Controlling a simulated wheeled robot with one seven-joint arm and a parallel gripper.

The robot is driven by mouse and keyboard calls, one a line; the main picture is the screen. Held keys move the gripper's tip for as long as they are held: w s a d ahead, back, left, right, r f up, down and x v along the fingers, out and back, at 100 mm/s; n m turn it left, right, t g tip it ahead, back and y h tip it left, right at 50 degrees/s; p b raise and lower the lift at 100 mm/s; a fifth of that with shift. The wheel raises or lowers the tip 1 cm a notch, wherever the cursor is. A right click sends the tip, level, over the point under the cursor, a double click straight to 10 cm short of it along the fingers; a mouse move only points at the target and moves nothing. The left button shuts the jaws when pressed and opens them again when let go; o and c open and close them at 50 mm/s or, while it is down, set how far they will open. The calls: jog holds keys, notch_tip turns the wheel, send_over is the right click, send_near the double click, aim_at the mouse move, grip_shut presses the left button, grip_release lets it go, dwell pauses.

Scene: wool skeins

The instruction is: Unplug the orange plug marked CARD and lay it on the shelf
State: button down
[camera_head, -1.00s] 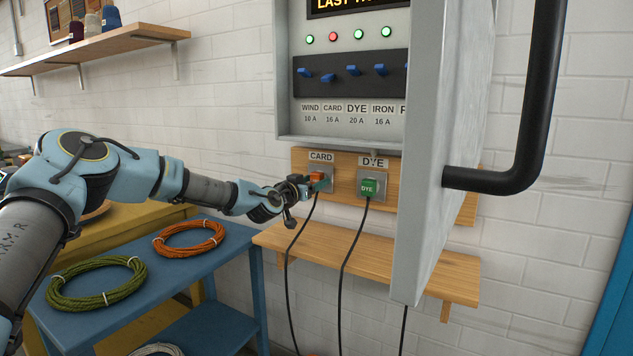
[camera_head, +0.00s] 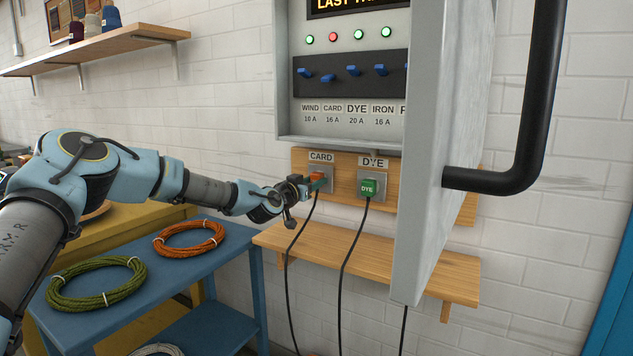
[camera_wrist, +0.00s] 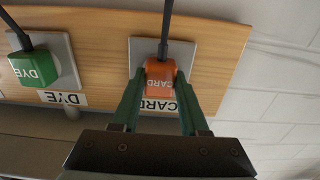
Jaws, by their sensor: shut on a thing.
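The orange plug marked CARD (camera_wrist: 160,80) sits at its grey socket plate (camera_wrist: 140,50) on the wooden board, under the CARD label. It also shows in the head view (camera_head: 317,176), partly hidden by my gripper (camera_head: 312,186). In the wrist view my gripper (camera_wrist: 160,88) has its two green fingers shut on the sides of the plug. A black cord (camera_head: 300,236) hangs from the plug. The wooden shelf (camera_head: 370,262) is below the sockets, and its visible top is bare.
A green plug marked DYE (camera_head: 368,188) is in the socket to the right. The open grey cabinet door (camera_head: 440,160) and its black handle (camera_head: 530,110) stand out at the right. A blue table (camera_head: 180,265) with wire coils is at the left.

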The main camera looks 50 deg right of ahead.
jog(key=shift+a, duration=0.15)
jog(key=shift+b+v, duration=0.65)
jog(key=shift+v, duration=2.2)
